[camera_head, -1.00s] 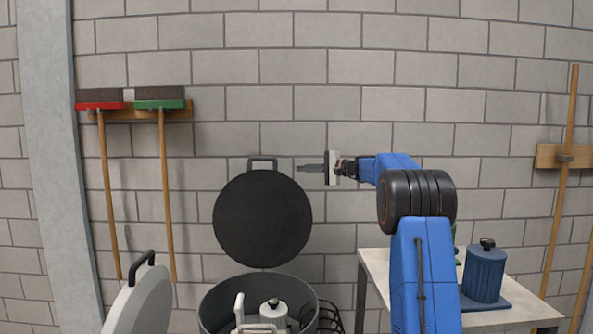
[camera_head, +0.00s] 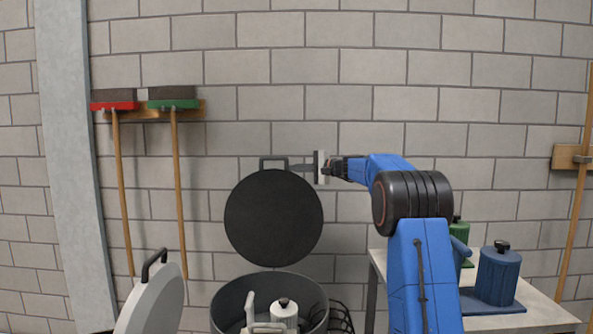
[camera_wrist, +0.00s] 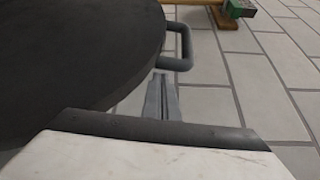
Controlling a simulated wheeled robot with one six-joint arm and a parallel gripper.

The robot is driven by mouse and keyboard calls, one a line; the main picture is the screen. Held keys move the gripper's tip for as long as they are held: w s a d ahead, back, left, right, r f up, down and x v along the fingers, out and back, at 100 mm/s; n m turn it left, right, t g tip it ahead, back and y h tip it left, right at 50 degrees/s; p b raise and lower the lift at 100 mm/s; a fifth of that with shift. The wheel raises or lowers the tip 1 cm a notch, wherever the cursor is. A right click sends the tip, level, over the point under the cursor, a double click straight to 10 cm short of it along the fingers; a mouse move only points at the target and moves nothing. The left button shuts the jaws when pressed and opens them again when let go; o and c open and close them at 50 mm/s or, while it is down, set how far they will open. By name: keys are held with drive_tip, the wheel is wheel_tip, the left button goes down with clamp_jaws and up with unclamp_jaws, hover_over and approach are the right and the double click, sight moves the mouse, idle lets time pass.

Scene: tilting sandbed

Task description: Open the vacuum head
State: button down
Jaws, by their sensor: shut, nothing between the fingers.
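The vacuum head appears to be the round black lid (camera_head: 274,218), with a dark handle (camera_head: 265,163) at its top. It stands upright at the back of the open grey drum (camera_head: 225,298). My gripper (camera_head: 295,168) is shut and empty, pointing left right beside the handle in the head view. In the wrist view my closed fingers (camera_wrist: 162,98) are beside the lid (camera_wrist: 75,55), short of its grey handle (camera_wrist: 180,48). I cannot tell whether they touch the lid's edge.
A white fitting with a dark top (camera_head: 286,310) shows inside the drum. A pale grey disc with a black handle (camera_head: 153,303) is at lower left. A table (camera_head: 545,314) with a blue canister (camera_head: 498,275) is at right. Two brooms (camera_head: 178,195) hang on the brick wall.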

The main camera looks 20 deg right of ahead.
drive_tip(key=shift+s+a, duration=0.15)
drive_tip(key=shift+s, duration=0.1)
drive_tip(key=s+a+r+n, duration=0.1)
drive_tip(key=s+a, duration=0.1)
drive_tip(key=s, duration=0.5)
drive_tip(key=shift+s+a+r, duration=0.15)
drive_tip(key=shift+a, duration=0.25)
idle(0.3)
